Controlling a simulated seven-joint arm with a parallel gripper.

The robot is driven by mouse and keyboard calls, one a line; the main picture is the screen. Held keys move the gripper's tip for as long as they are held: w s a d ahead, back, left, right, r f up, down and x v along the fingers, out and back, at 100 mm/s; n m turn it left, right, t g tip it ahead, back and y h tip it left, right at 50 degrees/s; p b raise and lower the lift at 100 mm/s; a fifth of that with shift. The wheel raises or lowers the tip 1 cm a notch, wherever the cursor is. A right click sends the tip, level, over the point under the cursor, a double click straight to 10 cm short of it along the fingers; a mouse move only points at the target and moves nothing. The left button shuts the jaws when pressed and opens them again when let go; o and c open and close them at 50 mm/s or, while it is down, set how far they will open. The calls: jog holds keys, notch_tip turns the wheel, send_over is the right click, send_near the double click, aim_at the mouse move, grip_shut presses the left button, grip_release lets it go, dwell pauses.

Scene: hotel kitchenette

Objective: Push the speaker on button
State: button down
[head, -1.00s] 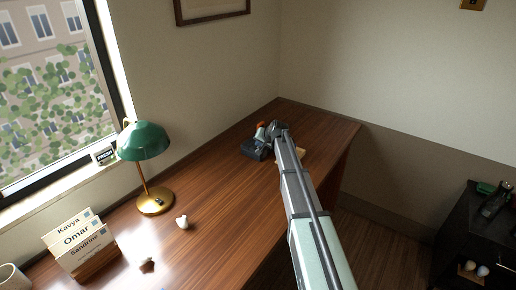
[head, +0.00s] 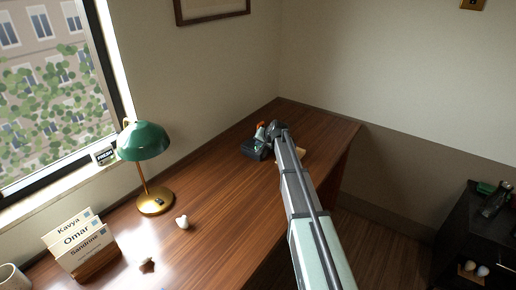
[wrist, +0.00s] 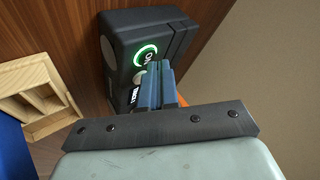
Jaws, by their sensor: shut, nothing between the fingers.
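A dark grey speaker (head: 255,150) sits near the far end of the wooden desk, partly behind my arm in the head view. In the wrist view the speaker (wrist: 125,25) shows a round button (wrist: 147,54) with a glowing green ring and lettering that seems to read ON.
A divided wooden tray (wrist: 35,92) lies beside the speaker, with something blue below it. An orange thing (wrist: 181,101) shows behind the fingers. A green lamp (head: 147,143), a card holder (head: 98,262) and small items stand on the near desk. The middle is clear.

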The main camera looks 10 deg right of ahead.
jog(key=shift+r, duration=0.4)
jog(key=shift+r, duration=0.1)
jog(key=shift+r, duration=2.9)
